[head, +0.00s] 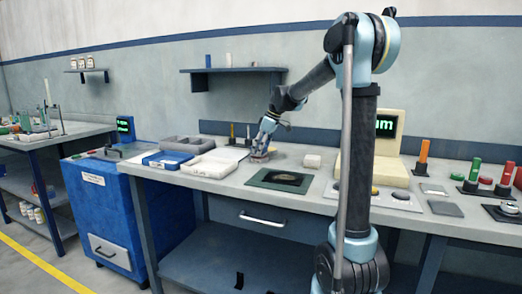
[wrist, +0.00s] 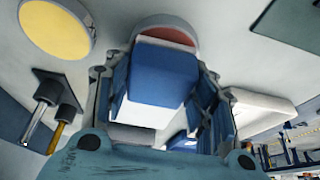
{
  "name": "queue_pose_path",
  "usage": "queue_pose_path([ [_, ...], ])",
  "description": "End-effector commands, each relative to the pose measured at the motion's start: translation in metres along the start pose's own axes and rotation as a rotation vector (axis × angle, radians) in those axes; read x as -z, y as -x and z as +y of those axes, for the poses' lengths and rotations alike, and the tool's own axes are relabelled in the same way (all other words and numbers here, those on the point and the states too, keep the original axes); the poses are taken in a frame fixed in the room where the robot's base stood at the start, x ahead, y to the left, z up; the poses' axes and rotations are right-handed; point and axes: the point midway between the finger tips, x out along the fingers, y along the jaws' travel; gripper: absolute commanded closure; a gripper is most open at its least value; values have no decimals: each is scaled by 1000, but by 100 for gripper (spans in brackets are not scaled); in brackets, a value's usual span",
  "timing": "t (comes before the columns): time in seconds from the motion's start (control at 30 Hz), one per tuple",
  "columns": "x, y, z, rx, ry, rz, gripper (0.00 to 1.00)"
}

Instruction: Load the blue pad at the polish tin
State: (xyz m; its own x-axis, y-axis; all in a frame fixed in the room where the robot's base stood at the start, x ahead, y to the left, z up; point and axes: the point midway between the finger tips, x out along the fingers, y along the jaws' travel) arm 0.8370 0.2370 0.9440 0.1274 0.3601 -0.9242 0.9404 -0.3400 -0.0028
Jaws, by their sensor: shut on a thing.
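The blue pad (wrist: 162,76) is a blue block with a white face. In the wrist view my gripper (wrist: 160,85) is shut on it, one finger on each side. The polish tin (wrist: 168,24), round with a grey rim and reddish inside, lies just beyond the pad. The pad overlaps its lower part, and I cannot tell whether they touch. In the head view my gripper (head: 264,146) is low over the bench at the tin (head: 257,159); the pad is hard to make out there.
A yellow disc (wrist: 55,27) lies left of the tin in the wrist view, near two upright tools on dark stands (wrist: 50,95).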

Motion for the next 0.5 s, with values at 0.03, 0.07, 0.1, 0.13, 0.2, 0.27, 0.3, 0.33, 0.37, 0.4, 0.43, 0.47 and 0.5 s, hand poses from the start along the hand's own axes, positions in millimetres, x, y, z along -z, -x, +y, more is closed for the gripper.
queue_pose_path([
  [0.03, 0, 0, 0, 0, 0, 0, 68],
  [0.07, 0, -1, 0, 0, 0, 0, 68],
  [0.1, 0, -1, 0, 0, 0, 0, 68],
  [0.13, -1, -1, 0, 0, 0, 0, 68],
  [0.2, -1, -2, 0, 0, 0, 0, 68],
  [0.27, -1, -2, 0, 0, 0, 0, 68],
  [0.3, -1, -3, 0, 0, 0, 0, 68],
  [0.33, -1, -3, 0, 0, 0, 0, 68],
  [0.37, -2, -3, 0, 0, 0, 0, 68],
  [0.4, -2, -4, 0, 0, 0, 0, 68],
  [0.43, -2, -4, 0, 0, 0, 0, 68],
  [0.47, -2, -4, 0, 0, 0, 0, 68],
  [0.5, -2, -5, 0, 0, 0, 0, 68],
])
